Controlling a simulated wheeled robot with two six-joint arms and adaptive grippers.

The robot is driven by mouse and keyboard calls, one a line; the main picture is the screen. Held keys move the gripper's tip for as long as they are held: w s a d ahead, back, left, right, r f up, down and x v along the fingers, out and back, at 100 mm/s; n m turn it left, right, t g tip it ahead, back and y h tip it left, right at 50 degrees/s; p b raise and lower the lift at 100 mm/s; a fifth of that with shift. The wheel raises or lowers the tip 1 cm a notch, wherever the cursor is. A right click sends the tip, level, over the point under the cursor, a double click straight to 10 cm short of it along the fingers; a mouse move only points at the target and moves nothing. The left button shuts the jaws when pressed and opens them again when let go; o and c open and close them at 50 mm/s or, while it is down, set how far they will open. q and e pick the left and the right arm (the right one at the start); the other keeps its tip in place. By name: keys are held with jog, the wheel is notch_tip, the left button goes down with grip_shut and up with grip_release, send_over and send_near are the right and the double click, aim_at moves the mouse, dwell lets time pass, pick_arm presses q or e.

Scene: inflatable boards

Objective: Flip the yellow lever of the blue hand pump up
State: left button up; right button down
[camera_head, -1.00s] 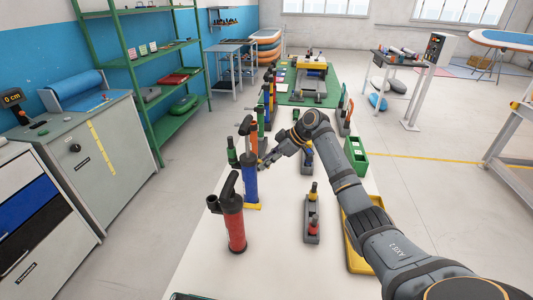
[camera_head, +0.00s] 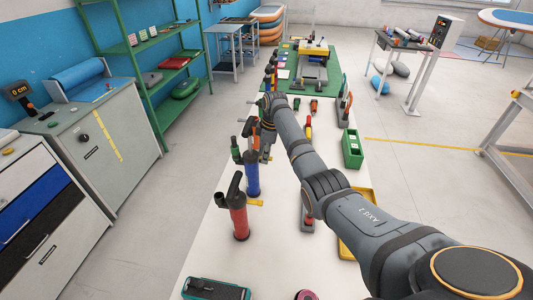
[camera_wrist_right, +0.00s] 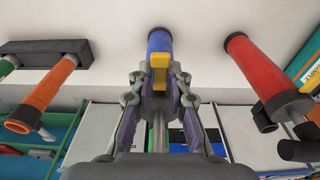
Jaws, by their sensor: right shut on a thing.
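The blue hand pump (camera_head: 252,176) stands upright on the white table in the head view, behind a red pump. A yellow piece (camera_head: 255,203) shows by its foot. In the right wrist view the blue pump (camera_wrist_right: 158,40) is in the middle, with its yellow lever (camera_wrist_right: 159,68) in front of the barrel, between my fingers. My right gripper (camera_wrist_right: 160,95) is shut on the yellow lever. In the head view my right gripper (camera_head: 265,152) is beside the upper part of the blue pump, its fingertips partly hidden. My left gripper is not in view.
A red pump (camera_head: 238,212) stands close in front. A green bin (camera_head: 352,149) and a yellow tray (camera_head: 347,248) lie along the right edge. A teal case (camera_head: 215,289) is at the near edge.

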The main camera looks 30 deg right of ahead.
aim_at(270, 157)
dwell(0.4)
jog(key=c, duration=1.3)
grip_release()
jog(key=r, duration=0.8)
jog(key=d+r, duration=0.1)
jog(key=r, duration=0.2)
jog(key=shift+s+r, duration=0.35)
jog(key=shift+r, duration=0.05)
